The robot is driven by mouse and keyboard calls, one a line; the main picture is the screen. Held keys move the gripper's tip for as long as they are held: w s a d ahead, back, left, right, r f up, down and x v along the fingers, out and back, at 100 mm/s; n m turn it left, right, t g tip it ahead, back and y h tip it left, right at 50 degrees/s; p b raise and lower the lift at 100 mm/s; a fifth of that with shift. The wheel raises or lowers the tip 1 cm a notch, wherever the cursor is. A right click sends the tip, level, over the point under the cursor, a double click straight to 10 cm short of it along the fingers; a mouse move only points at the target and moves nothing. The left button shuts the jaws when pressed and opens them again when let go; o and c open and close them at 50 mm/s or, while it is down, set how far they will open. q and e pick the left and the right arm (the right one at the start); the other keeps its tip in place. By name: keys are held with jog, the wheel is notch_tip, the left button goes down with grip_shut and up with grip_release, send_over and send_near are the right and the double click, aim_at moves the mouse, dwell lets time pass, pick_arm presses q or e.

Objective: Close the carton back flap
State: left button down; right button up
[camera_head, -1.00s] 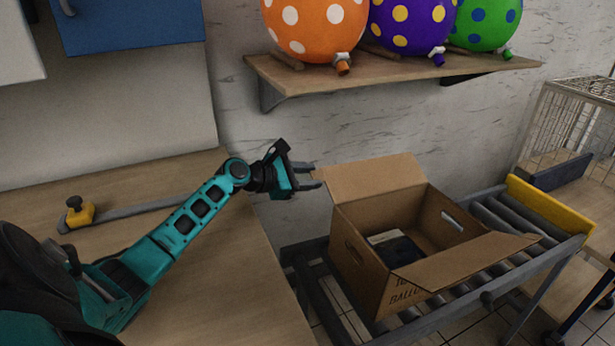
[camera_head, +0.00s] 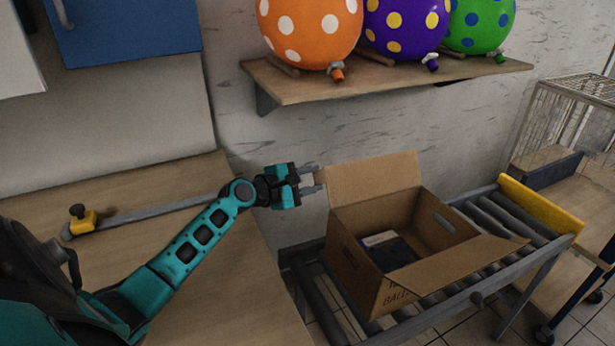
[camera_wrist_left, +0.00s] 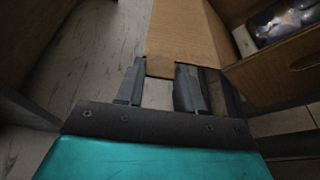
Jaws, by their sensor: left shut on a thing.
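The open cardboard carton (camera_head: 350,255) sits on the roller conveyor. Its back flap (camera_head: 372,178) stands up and leans against the wall side, and its front flap (camera_head: 455,265) is folded outward. My left gripper (camera_head: 320,180) is at the left edge of the back flap. In the left wrist view, the fingers (camera_wrist_left: 160,82) are on either side of the end of the back flap (camera_wrist_left: 185,35), gripping it. A dark item with a pale part (camera_head: 388,250) lies inside the carton. My right gripper is not in view.
The roller conveyor (camera_head: 492,214) has a yellow end stop (camera_head: 538,210). A wooden counter (camera_head: 225,300) lies under my left arm. A shelf (camera_head: 400,78) with orange, purple and green dotted balloons hangs above the carton. A wire cage (camera_head: 570,120) stands at the right.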

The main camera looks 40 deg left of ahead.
pick_arm(q)
jog(key=shift+s+d+r+m, duration=0.2)
jog(key=shift+d+m, duration=0.15)
jog(key=shift+m, duration=0.15)
jog(key=c, duration=0.7)
grip_release()
jog(key=v, duration=1.3)
jog(key=shift+d+f, duration=0.1)
jog(key=shift+f, duration=0.05)
jog(key=shift+c, duration=0.2)
